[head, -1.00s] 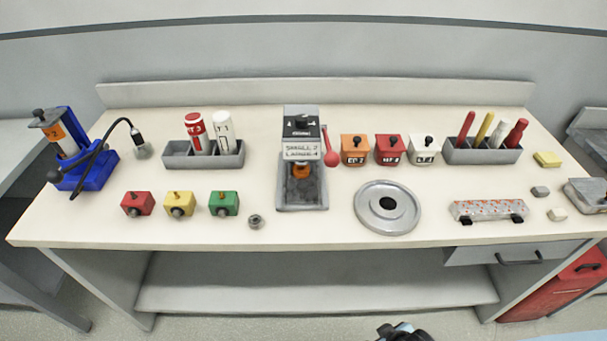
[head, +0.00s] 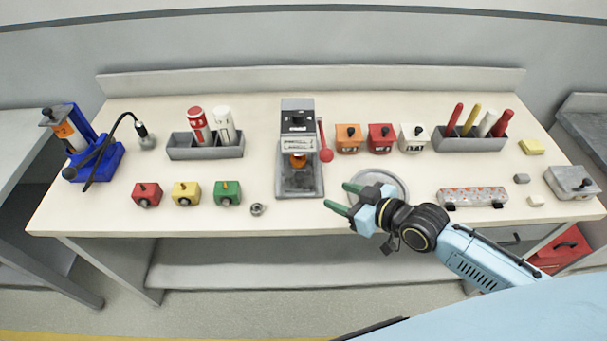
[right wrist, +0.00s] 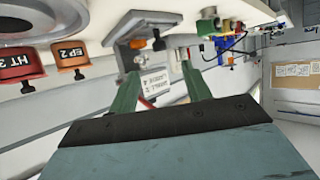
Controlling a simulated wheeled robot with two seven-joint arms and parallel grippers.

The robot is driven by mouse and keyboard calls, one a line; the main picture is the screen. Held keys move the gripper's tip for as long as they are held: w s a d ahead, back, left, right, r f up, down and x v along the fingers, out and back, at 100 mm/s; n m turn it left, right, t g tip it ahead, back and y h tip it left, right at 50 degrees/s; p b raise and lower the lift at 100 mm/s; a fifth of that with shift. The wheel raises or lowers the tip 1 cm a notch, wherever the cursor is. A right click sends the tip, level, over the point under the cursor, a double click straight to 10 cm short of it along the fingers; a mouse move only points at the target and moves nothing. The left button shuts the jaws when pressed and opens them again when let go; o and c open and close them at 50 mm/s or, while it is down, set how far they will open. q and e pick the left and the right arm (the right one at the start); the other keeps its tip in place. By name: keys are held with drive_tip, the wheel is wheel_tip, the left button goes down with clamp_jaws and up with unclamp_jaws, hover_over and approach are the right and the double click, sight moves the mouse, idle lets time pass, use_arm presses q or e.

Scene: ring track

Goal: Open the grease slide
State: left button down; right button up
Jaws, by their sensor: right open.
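No part is labelled as a grease slide, so I cannot tell for sure which one it is. A grey dispenser (head: 298,125) stands mid-table, with a black top, a white label, an orange part inside and a red lever (head: 325,145) at its right. It also shows in the right wrist view (right wrist: 135,30). A blue stand (head: 95,160) with an orange-labelled cylinder is at the far left. My right gripper (head: 336,196), with green fingers, is open and empty, in front and right of the dispenser, apart from it. In the right wrist view its fingers (right wrist: 158,68) point towards the dispenser. My left gripper is out of view.
A round metal plate (head: 398,184) lies partly behind my right gripper. Orange (head: 348,139), red (head: 381,138) and white (head: 412,138) boxes stand right of the lever. Red, yellow and green blocks (head: 228,194) and a nut (head: 257,209) are left of the dispenser.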

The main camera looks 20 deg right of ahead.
sight(302, 178)
drive_tip(key=x, duration=0.4)
drive_tip(key=b+x, duration=0.1)
drive_tip(key=x, duration=0.4)
drive_tip(key=r+x, duration=0.1)
drive_tip(key=x, duration=0.3)
drive_tip(key=shift+w+b, duration=0.3)
drive_tip(key=shift+w, duration=0.15)
clamp_jaws()
drive_tip(key=shift+s+a, duration=0.1)
